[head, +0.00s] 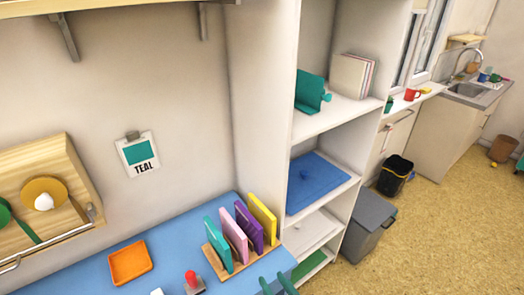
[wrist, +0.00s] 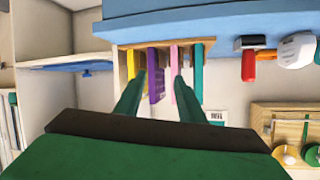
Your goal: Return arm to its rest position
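My gripper (head: 276,283) shows at the bottom edge of the head view, with only its two green finger ends in sight. In the wrist view my gripper (wrist: 158,84) has its fingers spread apart with nothing held between them. The wrist view is upside down. A wooden rack (head: 216,262) with teal, pink, purple and yellow upright pads stands on the blue table (head: 80,270). It lies beyond the fingertips, and the purple pad (wrist: 156,80) shows between the fingers. The rest of my arm is out of the head view.
An orange tray (head: 130,263) and a red-handled stamp (head: 192,282) are on the table. A wall card (head: 140,155) reads TEAL. A white shelf unit (head: 335,118) stands to the right, with a blue pad (head: 318,185) on one shelf. Open floor lies far right.

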